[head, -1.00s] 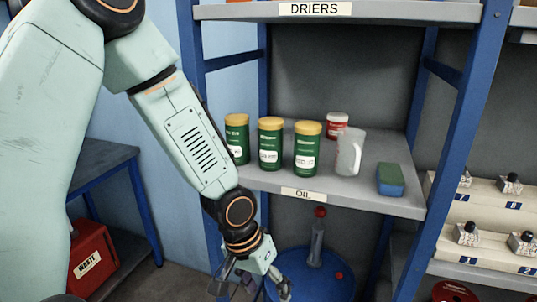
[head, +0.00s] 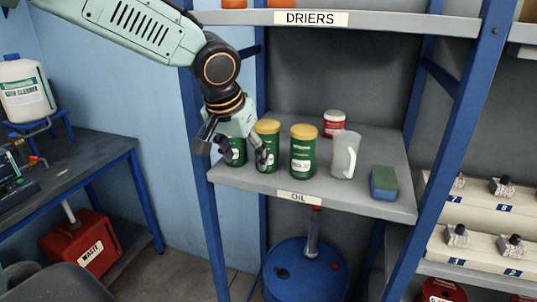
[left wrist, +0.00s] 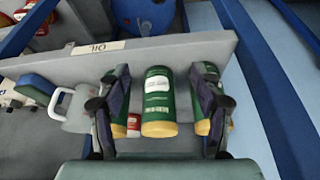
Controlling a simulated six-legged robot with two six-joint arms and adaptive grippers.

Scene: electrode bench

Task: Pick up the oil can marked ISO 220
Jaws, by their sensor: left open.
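Three green cans with yellow lids stand upright on the OIL shelf: the left can (head: 238,152), the middle can (head: 268,134) and the right can (head: 303,150). Their label print is too small to read. My left gripper (head: 234,158) is open and empty in front of the left and middle cans, partly hiding both. In the left wrist view, which shows the shelf upside down, my left gripper (left wrist: 160,118) has the middle can (left wrist: 160,103) seen between its fingers. The other cans are partly behind the fingers. My right gripper is not in view.
On the OIL shelf (head: 370,208), a white jug (head: 344,155) stands right of the cans, with a red tin (head: 334,123) behind and a green-blue sponge (head: 384,183) further right. A blue upright (head: 203,200) borders the left side. The DRIERS shelf (head: 400,24) is above.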

